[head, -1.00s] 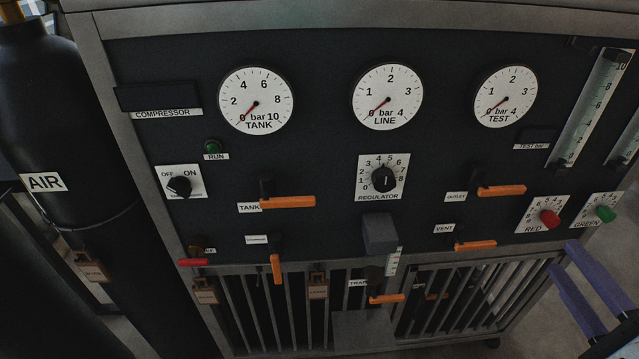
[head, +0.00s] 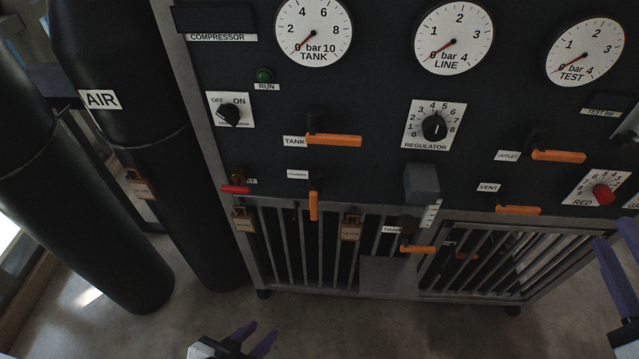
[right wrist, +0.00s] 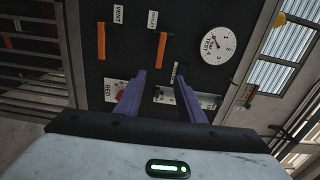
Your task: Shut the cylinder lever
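The cylinder lever (head: 313,205) is the orange handle beside a small label (head: 298,174) in the head view, too small to read surely. It hangs straight down, its lower end in front of the grille's top rail. My left gripper (head: 263,330) is at the bottom edge, below and left of the lever and well apart from it. Its two purple fingers are spread with nothing between them. My right gripper (head: 618,262) is at the right edge, far from the lever. The right wrist view shows its fingers (right wrist: 160,75) apart and empty, facing the panel's right part.
Orange tank (head: 334,140), outlet (head: 558,156), vent (head: 518,210) and train-side (head: 417,249) levers lie roughly level. A red handle (head: 236,189) is left of the cylinder lever. A grey block (head: 421,184) juts out to its right. Black cylinders (head: 120,200) stand left; floor in front is clear.

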